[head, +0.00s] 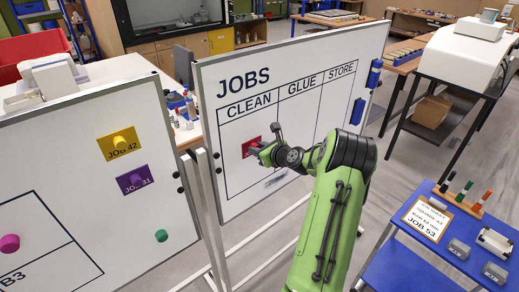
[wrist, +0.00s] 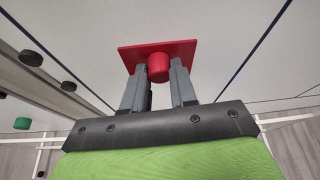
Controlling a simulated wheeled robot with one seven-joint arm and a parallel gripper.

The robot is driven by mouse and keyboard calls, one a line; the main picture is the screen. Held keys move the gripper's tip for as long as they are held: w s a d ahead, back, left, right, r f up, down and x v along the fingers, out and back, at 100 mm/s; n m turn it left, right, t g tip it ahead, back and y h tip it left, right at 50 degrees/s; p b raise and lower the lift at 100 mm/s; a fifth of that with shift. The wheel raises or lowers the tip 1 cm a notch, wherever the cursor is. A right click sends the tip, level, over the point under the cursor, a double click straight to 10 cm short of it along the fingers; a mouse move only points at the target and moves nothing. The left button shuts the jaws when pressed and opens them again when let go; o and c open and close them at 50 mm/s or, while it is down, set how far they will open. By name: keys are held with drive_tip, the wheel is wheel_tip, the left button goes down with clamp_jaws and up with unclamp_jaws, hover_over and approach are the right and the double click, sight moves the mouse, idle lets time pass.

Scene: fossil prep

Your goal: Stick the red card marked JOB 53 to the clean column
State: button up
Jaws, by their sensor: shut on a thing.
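The red card (head: 248,148) shows in front of or against the CLEAN column (head: 240,178) of the white JOBS board (head: 283,63). Its lettering is hidden or too small to read. In the wrist view the red card (wrist: 133,56) has a round red magnet (wrist: 158,68), which sits between the fingertips. My gripper (head: 262,151) is shut on this magnet, and its fingers also show in the wrist view (wrist: 158,75). The card lies between two column lines there. I cannot tell whether it touches the board.
A second whiteboard (head: 60,150) at left holds a yellow card (head: 119,143), a purple card (head: 136,178) and a green magnet (head: 161,236). A blue cart (head: 400,268) at right carries a job sheet (head: 427,219) and markers. The GLUE and STORE columns are empty.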

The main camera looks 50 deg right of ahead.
drive_tip(key=o, duration=0.8)
drive_tip(key=shift+o, duration=0.2)
drive_tip(key=s, duration=0.7)
drive_tip(key=shift+a, duration=0.4)
